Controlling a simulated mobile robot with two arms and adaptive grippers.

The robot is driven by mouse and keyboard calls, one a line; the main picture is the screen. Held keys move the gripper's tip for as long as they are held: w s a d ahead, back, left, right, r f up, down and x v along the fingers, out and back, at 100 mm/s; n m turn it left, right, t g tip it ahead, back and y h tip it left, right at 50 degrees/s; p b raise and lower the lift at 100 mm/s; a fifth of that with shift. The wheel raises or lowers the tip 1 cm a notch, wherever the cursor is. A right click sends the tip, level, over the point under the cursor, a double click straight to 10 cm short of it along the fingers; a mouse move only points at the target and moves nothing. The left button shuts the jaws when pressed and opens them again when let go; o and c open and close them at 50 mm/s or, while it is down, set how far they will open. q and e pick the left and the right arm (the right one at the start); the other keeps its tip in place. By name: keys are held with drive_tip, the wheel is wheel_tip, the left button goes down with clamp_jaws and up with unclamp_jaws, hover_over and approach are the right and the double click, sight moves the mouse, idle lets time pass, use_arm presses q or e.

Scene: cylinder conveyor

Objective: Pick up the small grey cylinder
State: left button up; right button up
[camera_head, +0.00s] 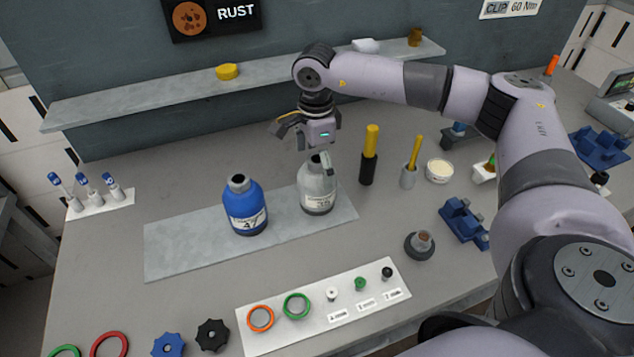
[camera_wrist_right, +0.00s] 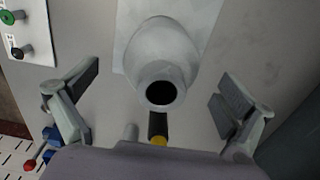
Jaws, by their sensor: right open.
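The small grey cylinder (camera_head: 316,193) is bottle-shaped, with a narrow neck and a white label. It stands upright on the right part of a flat grey plate (camera_head: 185,250). The taller blue bottle (camera_head: 244,205), marked 47, stands to its left. My right gripper (camera_head: 303,148) is open and empty just above the grey cylinder, with one finger overlapping its neck in the head view. In the right wrist view, the grey cylinder (camera_wrist_right: 165,52) and its dark round mouth show between the spread fingers of the right gripper (camera_wrist_right: 160,82). My left gripper is not in view.
Right of the cylinder stand a black holder with a yellow handle (camera_head: 370,155), a grey cup with a yellow stick (camera_head: 409,172) and a white dish (camera_head: 440,170). A white board (camera_head: 290,330) with rings and knobs lies in front. A shelf (camera_head: 150,110) runs behind.

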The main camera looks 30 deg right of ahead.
drive_tip(key=shift+w+d+f+p, duration=0.15)
drive_tip(key=shift+f+p, duration=0.25)
drive_tip(key=shift+f, duration=1.3)
drive_tip(key=shift+r, duration=0.1)
drive_tip(key=c, duration=2)
drive_tip(key=shift+c, duration=0.2)
